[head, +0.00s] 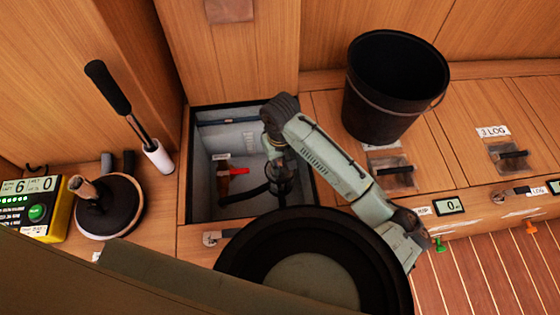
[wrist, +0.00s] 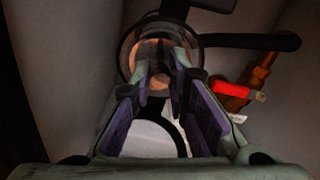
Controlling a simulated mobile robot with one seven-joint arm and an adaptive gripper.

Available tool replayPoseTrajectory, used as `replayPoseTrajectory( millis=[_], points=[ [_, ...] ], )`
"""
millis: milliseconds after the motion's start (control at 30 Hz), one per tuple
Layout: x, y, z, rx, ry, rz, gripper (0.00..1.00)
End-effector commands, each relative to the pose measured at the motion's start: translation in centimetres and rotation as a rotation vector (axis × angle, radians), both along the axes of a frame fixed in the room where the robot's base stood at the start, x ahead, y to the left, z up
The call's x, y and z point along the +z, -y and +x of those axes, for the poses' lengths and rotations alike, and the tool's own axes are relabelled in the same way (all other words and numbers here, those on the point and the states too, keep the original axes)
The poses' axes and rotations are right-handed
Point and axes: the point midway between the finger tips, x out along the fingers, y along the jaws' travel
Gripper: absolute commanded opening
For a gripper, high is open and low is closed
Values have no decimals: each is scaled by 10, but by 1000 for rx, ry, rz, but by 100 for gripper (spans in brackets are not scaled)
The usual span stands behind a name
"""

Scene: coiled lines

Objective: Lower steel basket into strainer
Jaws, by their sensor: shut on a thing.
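The strainer (head: 284,184) is a clear round housing with a dark rim, down inside an open white-lined locker. It also shows in the wrist view (wrist: 128,57), at the top centre. My gripper (wrist: 161,80) reaches down into the locker with its fingertips close together at the strainer's mouth. It is shut on what seems to be the steel basket (wrist: 158,52), a shiny, warm-toned round shape at the strainer's opening. The fingers hide much of the basket. I cannot tell how deep it sits.
A red-handled valve (head: 238,171) stands left of the strainer, and a dark hose (head: 243,196) runs to the strainer. A black bucket (head: 395,85) stands on the bench at the right.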

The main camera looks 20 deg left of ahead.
Motion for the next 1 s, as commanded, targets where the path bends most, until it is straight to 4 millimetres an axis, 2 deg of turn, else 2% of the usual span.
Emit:
replayPoseTrajectory(
  millis=[133, 167, 500, 733, 1000],
  points=[
    [1, 0, 0, 0, 0, 0, 0],
    [1, 0, 0, 0, 0, 0, 16],
    [1, 0, 0, 1, 0, 0, 38],
    [0, 0, 0, 1, 0, 0, 39],
    [0, 0, 0, 1, 0, 0, 55]
  ],
)
